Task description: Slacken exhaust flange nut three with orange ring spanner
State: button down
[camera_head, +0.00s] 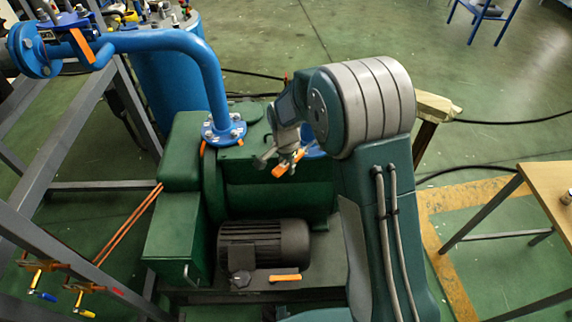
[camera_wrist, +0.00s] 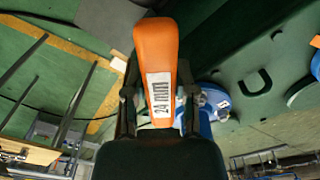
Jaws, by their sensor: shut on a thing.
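My gripper (camera_head: 272,158) is shut on an orange spanner (camera_head: 290,163) above the green pump. In the wrist view my gripper (camera_wrist: 160,112) holds the orange spanner (camera_wrist: 156,48), whose label reads 24 mm. Its ring end is hidden, so I cannot tell whether it sits on a nut. A blue flange (camera_head: 315,152) lies behind my gripper in the head view, mostly hidden by my arm. A blue flange with bolts also shows beside the fingers in the wrist view (camera_wrist: 213,100). I cannot make out nut three.
A blue pipe (camera_head: 160,41) bends down to a bolted flange (camera_head: 224,132) left of my gripper. A black motor (camera_head: 262,248) stands in front, with another orange-handled piece (camera_head: 284,277) by it. A grey frame (camera_head: 60,150) stands left; a wooden table (camera_head: 552,185) stands right.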

jog(key=shift+f, duration=1.65)
dwell(0.6)
jog(key=shift+s+d+f+n, duration=0.1)
jog(key=shift+s+d+n, duration=0.7)
jog(key=shift+s+d, duration=0.15)
jog(key=shift+d, duration=0.1)
jog(key=shift+s+d+f+n, duration=0.1)
jog(key=shift+s+d+n, duration=0.6)
jog(key=shift+d+n, duration=0.3)
jog(key=shift+s+d+n, duration=0.25)
jog(key=shift+d+n, duration=0.1)
jog(key=shift+d, duration=0.25)
jog(key=shift+s+d+n, duration=0.25)
jog(key=shift+d+n, duration=0.1)
jog(key=shift+d, duration=0.25)
